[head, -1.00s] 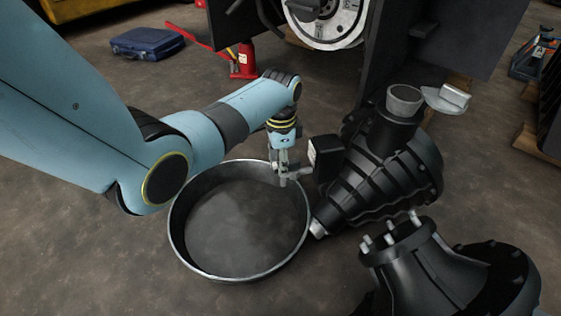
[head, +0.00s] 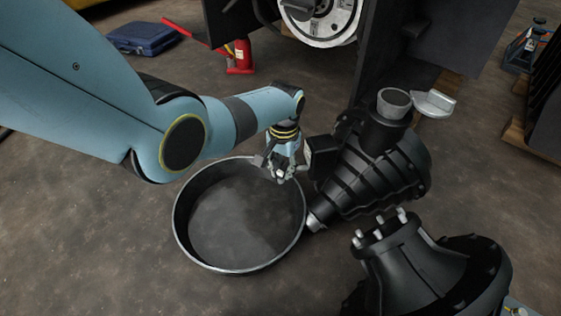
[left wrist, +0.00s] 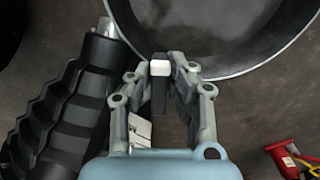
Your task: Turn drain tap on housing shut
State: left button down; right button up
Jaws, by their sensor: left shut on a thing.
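The black ribbed housing (head: 372,170) lies tilted on the floor right of the drain pan, and shows at the left of the left wrist view (left wrist: 62,118). My left gripper (head: 281,173) points down over the pan's upper right rim, beside the housing. In the left wrist view its fingers (left wrist: 160,90) are shut around a dark bar with a pale end (left wrist: 160,68), which looks like the drain tap's handle. The fingers hide most of it, so I cannot tell its angle to the tap body. My right gripper is not in view.
The round drain pan (head: 180,232) sits on the floor below my left arm. A second black flanged housing (head: 405,268) stands at the lower right. A red jack (head: 240,58) and a blue case (head: 145,38) are behind. The floor at lower left is clear.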

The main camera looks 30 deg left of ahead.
pick_arm(q)
jog(key=shift+d+n, duration=0.35)
jog(key=shift+n, duration=0.65)
jog(key=shift+w+d+n+p, duration=0.15)
jog(key=shift+d+n, duration=0.2)
jog(key=shift+n, duration=1)
jog(key=shift+w+d+n+p, duration=0.15)
jog(key=shift+d+n, duration=0.25)
jog(key=shift+n, duration=0.9)
jog(key=shift+w+d+n+p, duration=0.1)
jog(key=shift+w+d+n, duration=0.2)
jog(key=shift+n, duration=1.05)
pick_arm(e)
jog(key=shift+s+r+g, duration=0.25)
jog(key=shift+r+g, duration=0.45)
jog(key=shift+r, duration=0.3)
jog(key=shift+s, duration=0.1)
pick_arm(q)
jog(key=c, duration=1.2)
grip_release()
jog(key=shift+c, duration=0.2)
jog(key=shift+r, duration=0.1)
